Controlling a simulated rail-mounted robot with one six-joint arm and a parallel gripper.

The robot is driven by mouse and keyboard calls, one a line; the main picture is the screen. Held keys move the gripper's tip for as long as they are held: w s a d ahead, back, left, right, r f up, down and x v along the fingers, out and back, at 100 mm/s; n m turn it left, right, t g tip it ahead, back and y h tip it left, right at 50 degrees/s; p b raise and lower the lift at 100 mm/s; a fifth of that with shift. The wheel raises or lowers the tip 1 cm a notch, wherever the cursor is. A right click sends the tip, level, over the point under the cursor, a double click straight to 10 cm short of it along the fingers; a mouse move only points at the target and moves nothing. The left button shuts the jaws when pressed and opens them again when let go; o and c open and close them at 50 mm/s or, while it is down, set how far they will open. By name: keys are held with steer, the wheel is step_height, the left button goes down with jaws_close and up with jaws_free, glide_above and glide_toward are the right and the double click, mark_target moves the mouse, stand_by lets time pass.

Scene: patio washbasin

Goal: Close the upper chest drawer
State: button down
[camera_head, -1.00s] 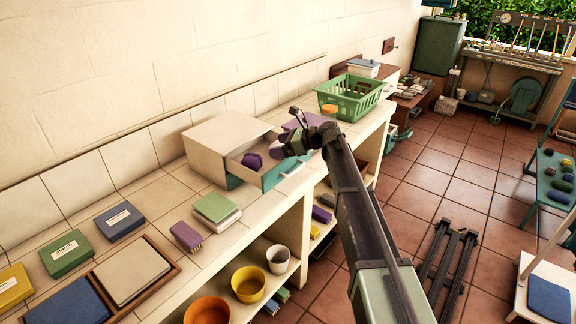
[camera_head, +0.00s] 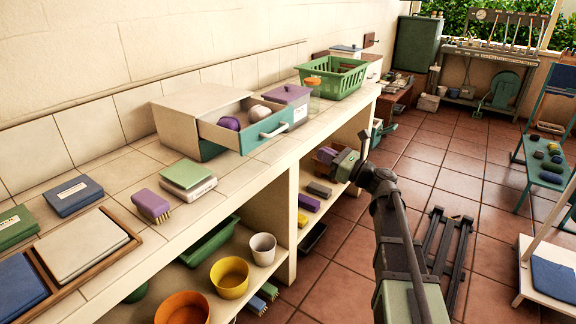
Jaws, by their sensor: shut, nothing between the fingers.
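The white chest (camera_head: 178,124) stands on the tiled counter against the wall. Its drawer with a teal front (camera_head: 257,141) is pulled out toward the aisle. A pale bar handle (camera_head: 276,131) sits on the front. Inside the drawer lie a purple rounded item (camera_head: 229,123) and a beige one (camera_head: 259,113). My gripper (camera_head: 342,159) is to the right of the drawer front, clear of the handle, beyond the counter's front edge. It is shut and empty. Its fingertips are small and partly hard to make out.
A purple lidded box (camera_head: 288,97) and a glass jar with an orange lid (camera_head: 313,90) stand right of the drawer. A green basket (camera_head: 332,78) is farther along. Open shelves sit below.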

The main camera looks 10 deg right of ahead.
steer(key=p+x, duration=0.3)
steer(key=x, duration=1)
steer(key=shift+w, duration=0.2)
steer(key=shift+a+r, duration=0.1)
steer(key=shift+r, duration=0.05)
